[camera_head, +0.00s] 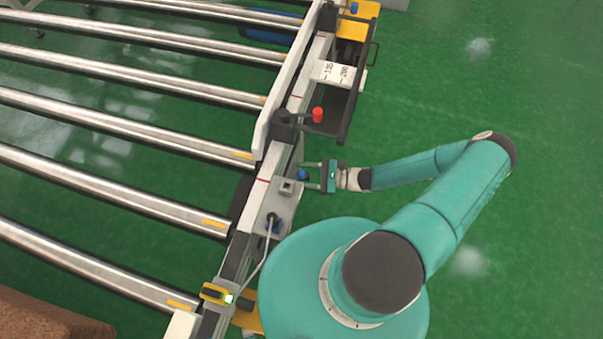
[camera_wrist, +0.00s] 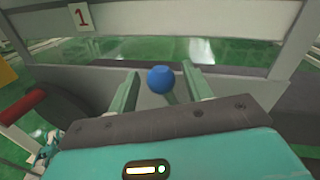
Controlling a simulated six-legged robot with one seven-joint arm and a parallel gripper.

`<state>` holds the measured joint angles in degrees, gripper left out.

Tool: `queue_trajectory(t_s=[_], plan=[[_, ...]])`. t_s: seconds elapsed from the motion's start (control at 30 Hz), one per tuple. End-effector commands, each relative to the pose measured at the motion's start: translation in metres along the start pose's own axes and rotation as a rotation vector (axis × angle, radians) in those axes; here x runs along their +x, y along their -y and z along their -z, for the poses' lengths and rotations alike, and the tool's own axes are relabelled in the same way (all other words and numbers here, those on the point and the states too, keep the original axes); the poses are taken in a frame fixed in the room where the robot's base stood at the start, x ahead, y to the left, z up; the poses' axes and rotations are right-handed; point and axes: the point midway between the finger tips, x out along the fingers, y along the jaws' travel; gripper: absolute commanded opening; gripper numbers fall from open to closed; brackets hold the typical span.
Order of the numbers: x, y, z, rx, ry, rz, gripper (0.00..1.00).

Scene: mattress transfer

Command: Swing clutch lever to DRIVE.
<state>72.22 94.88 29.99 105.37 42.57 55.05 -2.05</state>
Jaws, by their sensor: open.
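In the wrist view the blue knob (camera_wrist: 161,80) sits between the two green fingers of my gripper (camera_wrist: 160,76), with a gap on both sides. A thin stem shows under the knob, and its lower end is hidden by my gripper's body.
A red-knobbed handle (camera_head: 317,115) stands just beyond on the rail, near a dark frame with a white scale (camera_head: 336,74). The conveyor rollers (camera_head: 130,117) lie left. A grey box (camera_head: 287,187) and a cable are on the near rail. Green floor at right is clear.

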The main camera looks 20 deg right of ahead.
Motion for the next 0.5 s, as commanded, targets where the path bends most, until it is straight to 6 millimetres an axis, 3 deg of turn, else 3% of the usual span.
queue_trajectory(t_s=[0.37, 0.5], plan=[[0.0089, 0.0014, 0.0003, 0.0, 0.0, -0.001, 0.5], [0.0086, 0.0013, 0.0003, 0.0, 0.0, -0.001, 0.22]])
